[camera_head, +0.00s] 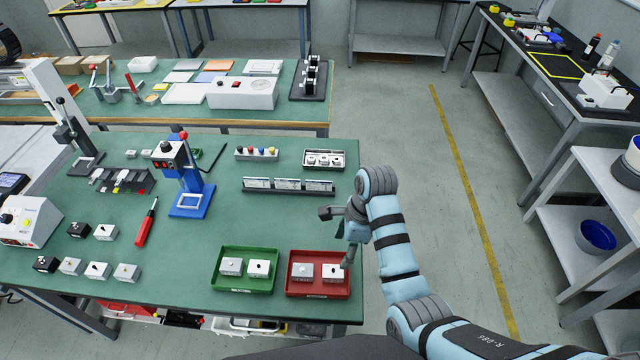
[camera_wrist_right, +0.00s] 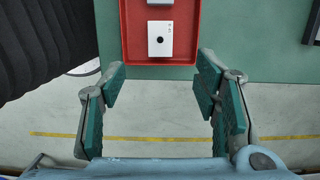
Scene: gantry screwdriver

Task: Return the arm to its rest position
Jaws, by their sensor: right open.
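My right arm comes in from the lower right in the head view, bent up and over the table's right edge. Its gripper (camera_head: 338,237) is open, just above and behind the red tray (camera_head: 318,291). In the right wrist view the two green-padded fingers (camera_wrist_right: 161,88) stand wide apart with nothing between them. The red tray also shows in the wrist view (camera_wrist_right: 128,36), with a white box (camera_wrist_right: 160,40) beyond the fingertips. The red tray holds two light boxes. My left gripper is not in view.
A green tray (camera_head: 246,271) with two boxes stands left of the red one. A blue stand (camera_head: 190,199), a red screwdriver (camera_head: 147,222) and several small boxes are on the green table (camera_head: 210,228). Open floor (camera_head: 410,140) lies right of the table, before a grey shelf (camera_head: 600,180).

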